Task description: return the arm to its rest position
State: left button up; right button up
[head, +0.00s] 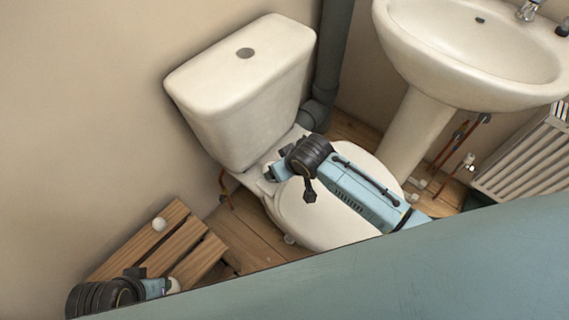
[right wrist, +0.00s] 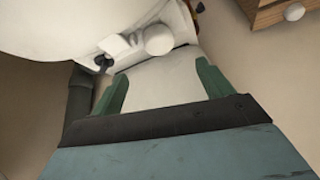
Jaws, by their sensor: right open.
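My right arm (head: 365,190) reaches in from the right, above the toilet seat. Its dark ribbed joint (head: 308,155) is near the hinge end of the seat. The right gripper (right wrist: 160,84) shows in the right wrist view with its two green fingers wide apart and nothing between them. The pale toilet cistern lies beyond the fingers, apart from them. In the head view the right fingers are hidden. My left arm (head: 112,295) shows only as a dark ribbed joint and a teal link at the bottom left; its fingers are not visible.
The toilet (head: 240,85) stands in the middle, with a grey pipe (head: 333,60) behind it. A pedestal basin (head: 470,60) and a radiator (head: 530,160) are on the right. A slatted wooden unit (head: 145,245) with white knobs stands by the left arm. Some wooden floor is clear between.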

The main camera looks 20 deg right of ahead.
dwell(0.5)
jog(key=s+d+r+m+g+h, duration=0.1)
jog(key=s+d, duration=0.4)
jog(key=s, duration=0.6)
jog(key=s+d+r+m+g+h, duration=0.1)
jog(key=s+d, duration=0.5)
jog(key=s, duration=0.5)
pick_arm(q)
jog(key=s+f+g+p, duration=0.1)
jog(key=s+f+p, duration=0.6)
jog(key=p, duration=1.2)
pick_arm(e)
jog(key=s+f+g, duration=0.2)
jog(key=s+f, duration=0.4)
jog(key=s, duration=0.2)
pick_arm(q)
jog(key=s+a+r+g+p, duration=0.1)
jog(key=s+r+p, duration=0.2)
jog(key=s+p, duration=0.6)
jog(key=s, duration=0.3)
jog(key=shift+s+a+r, duration=0.2)
jog(key=shift+s+a, duration=0.05)
jog(key=shift+a, duration=0.05)
pick_arm(e)
jog(key=s+d+r, duration=0.1)
jog(key=s+r, duration=0.1)
jog(key=s, duration=0.9)
jog(key=shift+d+n+g, duration=0.3)
jog(key=shift+d+n, duration=0.05)
jog(key=shift+n, duration=0.05)
